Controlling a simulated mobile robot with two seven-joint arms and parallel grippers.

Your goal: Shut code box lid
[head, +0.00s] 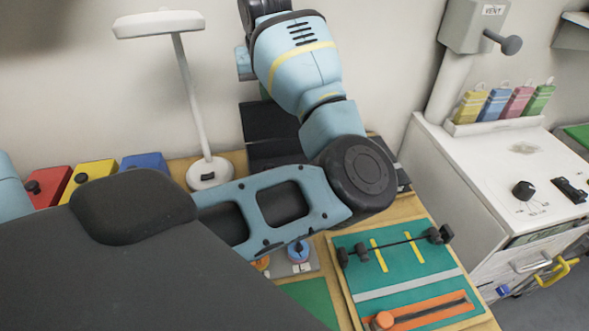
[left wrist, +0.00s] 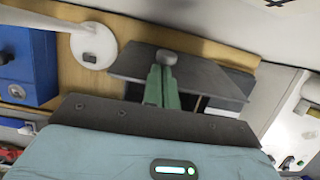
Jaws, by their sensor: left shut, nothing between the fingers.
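The code box lid is a dark grey panel (head: 268,120) behind my forearm in the head view; it also shows in the left wrist view (left wrist: 205,80). It looks tilted up from the dark box body (head: 272,155), but how far is unclear. A grey rounded knob (left wrist: 166,57) sits at the lid's far edge in the wrist view. My left gripper (head: 264,93) is mostly hidden behind my forearm. Its green fingers (left wrist: 160,84) are shut and empty, over the lid with tips close to the knob; contact cannot be told. My right gripper is not in view.
A white lamp (head: 208,172) stands left of the box. Red, yellow and blue boxes (head: 145,163) line the bench's left. A green board (head: 405,268) with an orange slider lies at the front right. A white cabinet (head: 455,195) stands to the right.

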